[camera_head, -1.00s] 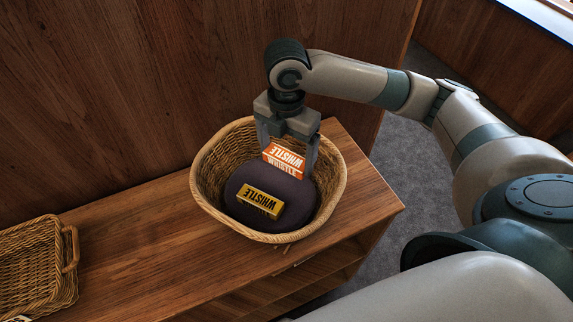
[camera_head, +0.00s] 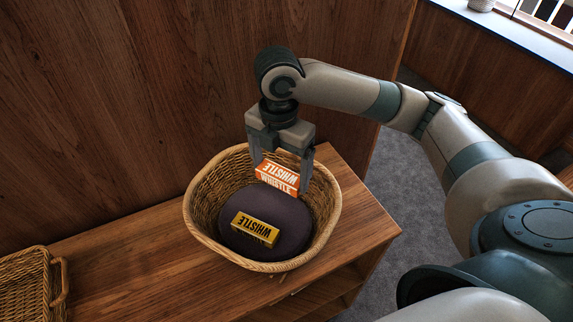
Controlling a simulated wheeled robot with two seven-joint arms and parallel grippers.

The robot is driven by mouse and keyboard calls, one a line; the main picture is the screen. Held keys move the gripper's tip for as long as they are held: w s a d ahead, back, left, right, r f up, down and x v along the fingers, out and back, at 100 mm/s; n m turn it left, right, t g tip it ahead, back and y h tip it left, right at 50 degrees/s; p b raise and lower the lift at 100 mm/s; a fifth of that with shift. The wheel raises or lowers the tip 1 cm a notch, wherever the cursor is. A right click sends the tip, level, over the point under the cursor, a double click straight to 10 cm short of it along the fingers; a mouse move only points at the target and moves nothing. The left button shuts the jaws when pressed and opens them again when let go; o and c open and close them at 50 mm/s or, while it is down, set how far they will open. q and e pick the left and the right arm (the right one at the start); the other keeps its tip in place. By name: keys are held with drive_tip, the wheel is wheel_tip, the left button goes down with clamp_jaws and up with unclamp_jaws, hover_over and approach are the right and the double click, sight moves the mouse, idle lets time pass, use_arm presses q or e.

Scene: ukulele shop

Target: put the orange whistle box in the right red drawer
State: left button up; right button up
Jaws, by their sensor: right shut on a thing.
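The orange whistle box (camera_head: 277,177) is between the fingers of my right gripper (camera_head: 279,172), which is shut on it. The gripper points down over the back part of a round wicker basket (camera_head: 197,238). The box is held above the dark cushion in the basket, tilted a little in the picture. A yellow whistle box (camera_head: 255,229) lies on the dark round cushion (camera_head: 293,224). My left gripper is not in view. No red drawer is in view.
The basket stands on a wooden shelf unit (camera_head: 125,255) against a wooden wall panel (camera_head: 100,110). A second wicker basket (camera_head: 25,285) is at the lower left. Grey floor (camera_head: 398,170) shows to the right.

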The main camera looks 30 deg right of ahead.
drive_tip(key=m, duration=0.4)
drive_tip(key=f+m+b, duration=0.1)
drive_tip(key=shift+s+a+m, duration=0.25)
drive_tip(key=shift+a+m, duration=0.15)
drive_tip(key=m, duration=0.4)
drive_tip(key=f+m+b, duration=0.1)
drive_tip(key=shift+s+a+m, duration=0.25)
drive_tip(key=shift+a+m, duration=0.1)
drive_tip(key=shift+m, duration=0.05)
drive_tip(key=m, duration=0.4)
drive_tip(key=a+f+m+b, duration=0.1)
drive_tip(key=m, duration=0.3)
drive_tip(key=s+m, duration=0.1)
drive_tip(key=m, duration=0.2)
drive_tip(key=shift+a+f+m+b, duration=0.15)
drive_tip(key=shift+f+m+b, duration=0.15)
drive_tip(key=shift+f+m, duration=0.1)
